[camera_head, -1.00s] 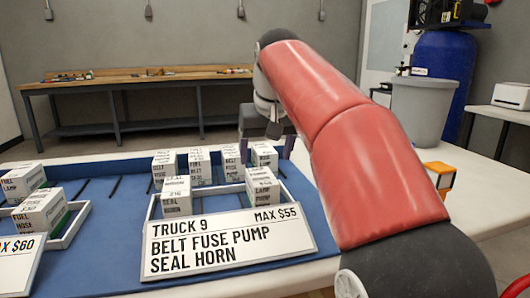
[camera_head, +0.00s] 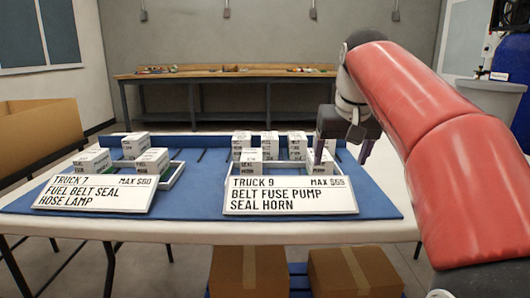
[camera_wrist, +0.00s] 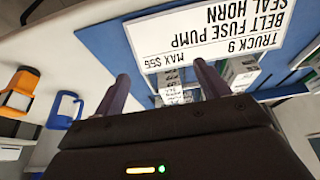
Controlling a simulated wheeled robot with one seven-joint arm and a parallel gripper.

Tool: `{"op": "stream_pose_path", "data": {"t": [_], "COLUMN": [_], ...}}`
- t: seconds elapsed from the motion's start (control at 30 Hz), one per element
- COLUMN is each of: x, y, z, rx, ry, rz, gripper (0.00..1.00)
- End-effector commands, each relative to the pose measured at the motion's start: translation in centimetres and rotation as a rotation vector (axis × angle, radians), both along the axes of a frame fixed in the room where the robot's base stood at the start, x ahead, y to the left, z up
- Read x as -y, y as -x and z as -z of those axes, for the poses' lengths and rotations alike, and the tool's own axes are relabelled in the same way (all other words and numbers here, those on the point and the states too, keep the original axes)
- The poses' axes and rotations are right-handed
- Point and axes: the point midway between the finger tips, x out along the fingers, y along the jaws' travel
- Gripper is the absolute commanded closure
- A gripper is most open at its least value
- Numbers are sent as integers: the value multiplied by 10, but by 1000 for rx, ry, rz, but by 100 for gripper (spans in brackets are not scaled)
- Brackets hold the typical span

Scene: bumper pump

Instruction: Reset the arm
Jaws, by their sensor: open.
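My gripper (camera_head: 342,152) is open above the right side of the blue mat, near the right end of the Truck 9 tray. The Truck 9 sign (camera_head: 290,196) reads belt, fuse, pump, seal, horn, with a max price. White labelled boxes stand in and behind its tray, such as a box at its left (camera_head: 250,160) and a box at its right (camera_head: 319,168), which sits just below my gripper. My red arm comes in from the right.
The Truck 7 sign (camera_head: 95,194) and its tray with boxes are on the left of the blue mat (camera_head: 195,205). Cardboard boxes (camera_head: 248,270) sit below the table front. A workbench (camera_head: 220,75) stands at the back. A grey bin (camera_head: 485,105) is at right.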

Motion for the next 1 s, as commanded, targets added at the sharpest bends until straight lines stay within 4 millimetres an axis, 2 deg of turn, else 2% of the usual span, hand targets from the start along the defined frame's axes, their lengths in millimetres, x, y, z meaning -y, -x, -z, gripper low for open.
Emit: {"op": "stream_pose_path", "data": {"t": [0.33, 0.57, 0.67, 0.77, 0.9, 1.0], "x": [2, 2, 3, 2, 1, 0], "y": [30, 66, 89, 120, 171, 202], "z": [13, 36, 53, 78, 131, 168], "rx": [13, 28, 36, 50, 72, 85], "ry": [-5, -9, -10, -11, -9, -5], "rz": [0, 1, 0, 0, 0, -1], "gripper": [26, 26, 26, 26, 26, 26]}}
